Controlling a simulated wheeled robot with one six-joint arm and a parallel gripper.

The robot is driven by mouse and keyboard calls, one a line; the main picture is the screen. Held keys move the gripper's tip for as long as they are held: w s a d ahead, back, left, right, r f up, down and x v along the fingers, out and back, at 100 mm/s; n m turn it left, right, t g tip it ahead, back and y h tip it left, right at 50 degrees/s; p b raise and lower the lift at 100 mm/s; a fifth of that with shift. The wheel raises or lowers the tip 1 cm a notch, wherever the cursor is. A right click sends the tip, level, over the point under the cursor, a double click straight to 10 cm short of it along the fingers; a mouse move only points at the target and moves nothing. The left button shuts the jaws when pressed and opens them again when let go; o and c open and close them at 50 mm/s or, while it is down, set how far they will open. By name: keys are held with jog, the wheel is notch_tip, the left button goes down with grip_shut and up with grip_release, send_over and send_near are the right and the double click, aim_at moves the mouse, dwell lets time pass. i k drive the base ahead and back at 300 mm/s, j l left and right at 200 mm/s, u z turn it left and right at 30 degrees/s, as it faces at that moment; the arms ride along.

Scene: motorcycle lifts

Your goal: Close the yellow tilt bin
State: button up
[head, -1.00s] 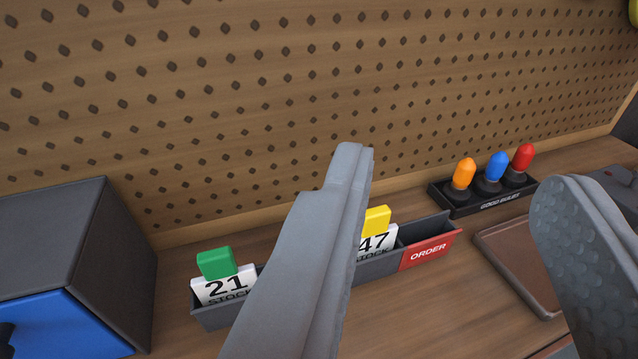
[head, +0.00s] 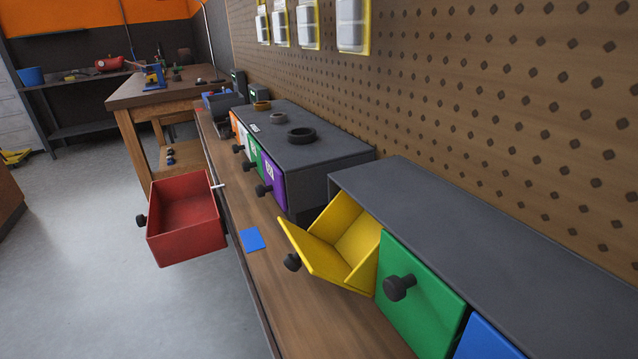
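The yellow tilt bin (head: 318,262) is tilted open out of its dark grey cabinet (head: 440,205) on the workbench. Its front leans outward and the inside shows; it looks empty. A black knob (head: 292,262) sits on its front. The green bin (head: 425,300) to its right is shut, with its own black knob. My gripper is not in view now, so its distance from the yellow bin cannot be seen.
A red drawer (head: 188,222) juts out past the bench's front edge. A blue card (head: 252,240) lies on the bench. A second cabinet (head: 310,150) with coloured bins stands farther left, rings on top. A pegboard (head: 520,100) rises behind. Floor at left is open.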

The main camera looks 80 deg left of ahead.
aim_at(341, 247)
jog(key=k+u, duration=0.2)
jog(key=u, duration=0.15)
jog(key=k+u, duration=0.15)
jog(key=u, duration=0.2)
jog(key=k+u, duration=0.2)
jog(key=u, duration=0.15)
jog(key=k+j, duration=0.45)
jog(key=k, duration=0.25)
jog(key=l+u, duration=0.1)
jog(key=k+j, duration=0.05)
